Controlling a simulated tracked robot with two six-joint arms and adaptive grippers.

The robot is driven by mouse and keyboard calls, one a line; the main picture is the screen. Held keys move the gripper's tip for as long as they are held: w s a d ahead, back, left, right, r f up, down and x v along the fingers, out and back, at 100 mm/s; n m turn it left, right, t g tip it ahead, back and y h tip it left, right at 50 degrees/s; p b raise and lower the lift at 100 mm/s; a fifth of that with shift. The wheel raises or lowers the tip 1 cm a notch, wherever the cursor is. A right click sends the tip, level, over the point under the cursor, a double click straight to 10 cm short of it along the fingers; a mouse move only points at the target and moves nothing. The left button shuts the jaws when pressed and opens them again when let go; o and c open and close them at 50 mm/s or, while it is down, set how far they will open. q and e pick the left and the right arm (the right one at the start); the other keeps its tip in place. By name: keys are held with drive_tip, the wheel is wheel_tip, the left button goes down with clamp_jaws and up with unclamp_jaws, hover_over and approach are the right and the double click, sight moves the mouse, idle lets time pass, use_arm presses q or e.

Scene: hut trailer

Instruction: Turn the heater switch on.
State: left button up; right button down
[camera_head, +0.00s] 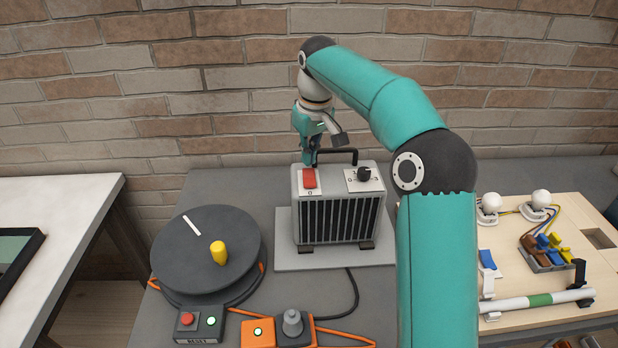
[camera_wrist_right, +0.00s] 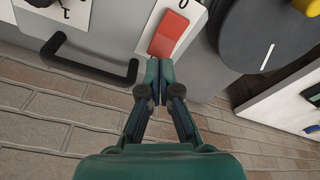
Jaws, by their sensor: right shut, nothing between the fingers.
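The heater (camera_head: 337,212) is a grey box with a dark front grille, standing on a light base plate. Its red rocker switch (camera_head: 309,178) sits on a white plate at the left of its top; it also shows in the right wrist view (camera_wrist_right: 168,34). My right gripper (camera_head: 311,160) is over the back edge of the heater, at the far end of the red switch. In the right wrist view its fingertips (camera_wrist_right: 158,68) are together and empty, right beside the switch; I cannot tell whether they touch it. My left gripper is not in view.
A black handle (camera_head: 337,152) and a dark knob (camera_head: 364,173) are on the heater top. A dark round disc (camera_head: 205,250) with a yellow knob stands left. A wooden board (camera_head: 550,225) with bulbs and blocks lies right. A brick wall rises behind.

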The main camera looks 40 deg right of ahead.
sight(309, 171)
drive_tip(key=shift+f+b, duration=1)
drive_tip(key=shift+f, duration=0.4)
idle(0.9)
drive_tip(key=shift+r, duration=0.15)
wheel_tip(309, 171, up, 5)
drive_tip(key=p, duration=0.5)
drive_tip(key=shift+r+p, duration=0.65)
drive_tip(key=shift+r, duration=0.25)
